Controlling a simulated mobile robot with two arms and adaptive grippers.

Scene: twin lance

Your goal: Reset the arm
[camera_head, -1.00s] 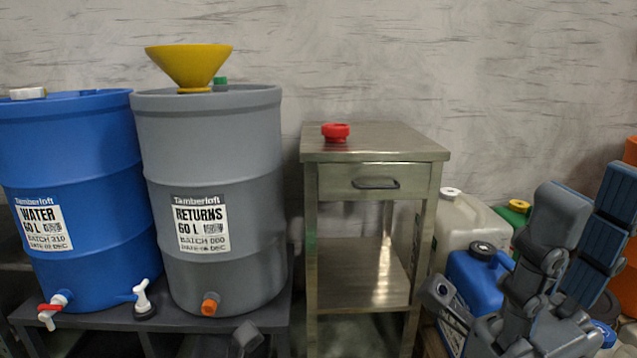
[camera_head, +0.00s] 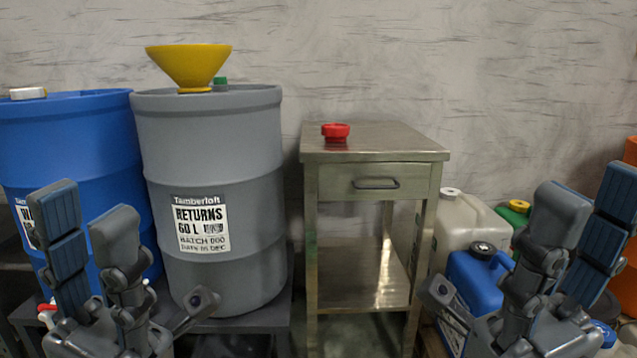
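My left gripper (camera_head: 95,250) stands raised at the lower left, in front of the blue drum and the stand, with its fingers pointing up and spread apart. It holds nothing. My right gripper (camera_head: 565,245) stands raised at the lower right, in front of the canisters, also with its fingers spread and empty. Neither gripper visibly touches anything.
A blue drum (camera_head: 75,135) and a grey drum (camera_head: 215,150) stand on a dark stand (camera_head: 245,322). A yellow funnel (camera_head: 188,66) sits on the grey drum. A metal drawer table (camera_head: 400,146) holds a red cap (camera_head: 336,131). A blue canister (camera_head: 476,282) stands at right.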

